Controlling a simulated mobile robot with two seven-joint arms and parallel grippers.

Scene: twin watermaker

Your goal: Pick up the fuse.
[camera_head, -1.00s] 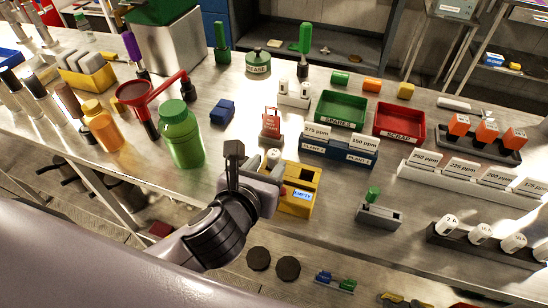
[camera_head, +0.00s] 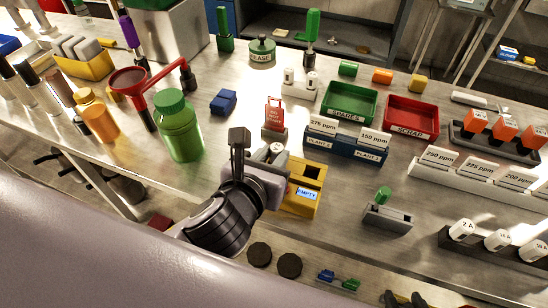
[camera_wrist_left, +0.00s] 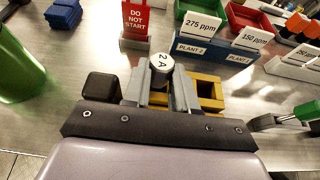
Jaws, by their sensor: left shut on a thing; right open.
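My left gripper (camera_head: 264,165) is shut on a fuse, a white-capped cylinder marked "2 A" (camera_wrist_left: 161,63) in the left wrist view. The fuse stands upright between the fingers. In the head view its pale top (camera_head: 277,150) shows just beyond the fingers; its lower end is hidden. The gripper is at the left side of a yellow box (camera_head: 314,171) with a dark opening and an "EMPTY" label. I cannot tell whether the fuse touches the box. My right gripper is not in view.
A red "DO NOT START" tag (camera_head: 274,114) stands behind the gripper, a green bottle (camera_head: 181,130) to its left. More white fuses (camera_head: 498,239) stand in a dark rack at the right. A grey holder with a green knob (camera_head: 387,217) is right of the box. Bare table lies between.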

